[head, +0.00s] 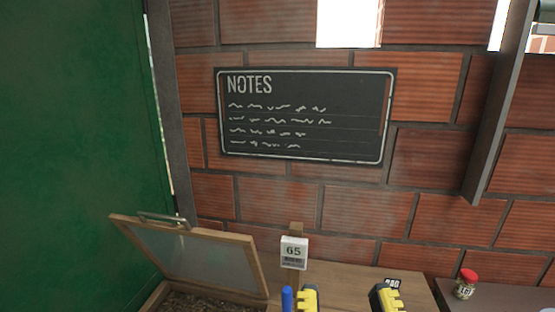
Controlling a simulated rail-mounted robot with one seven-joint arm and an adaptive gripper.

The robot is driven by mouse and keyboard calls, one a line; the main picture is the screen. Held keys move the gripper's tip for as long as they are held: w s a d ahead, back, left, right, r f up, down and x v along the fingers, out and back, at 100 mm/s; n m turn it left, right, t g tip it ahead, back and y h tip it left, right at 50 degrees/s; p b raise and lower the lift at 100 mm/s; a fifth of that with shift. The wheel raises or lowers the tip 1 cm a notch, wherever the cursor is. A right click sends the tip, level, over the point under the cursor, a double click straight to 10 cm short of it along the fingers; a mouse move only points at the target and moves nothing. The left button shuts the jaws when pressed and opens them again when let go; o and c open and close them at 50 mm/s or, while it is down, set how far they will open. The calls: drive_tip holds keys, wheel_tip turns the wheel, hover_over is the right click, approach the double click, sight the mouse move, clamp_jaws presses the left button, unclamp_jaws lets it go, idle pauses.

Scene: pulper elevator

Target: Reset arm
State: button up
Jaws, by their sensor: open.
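My gripper and arm are not recognisable anywhere in the head view. Two yellow-and-black objects, a left one (307,298) and a right one (389,298), stand at the bottom edge and are cut off by it. I cannot tell what they are. A blue rounded stick (287,298) stands just left of the left one, also cut off.
A wooden box at lower left has its framed lid (205,257) raised, with dark grainy contents below. A red-capped jar (465,284) is at right. A notes board (304,115) hangs on the brick wall.

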wheel_tip(320, 180, up, 28)
drive_tip(key=p, duration=2.4)
drive_tip(key=shift+f, duration=0.25)
drive_tip(key=shift+d, duration=0.1)
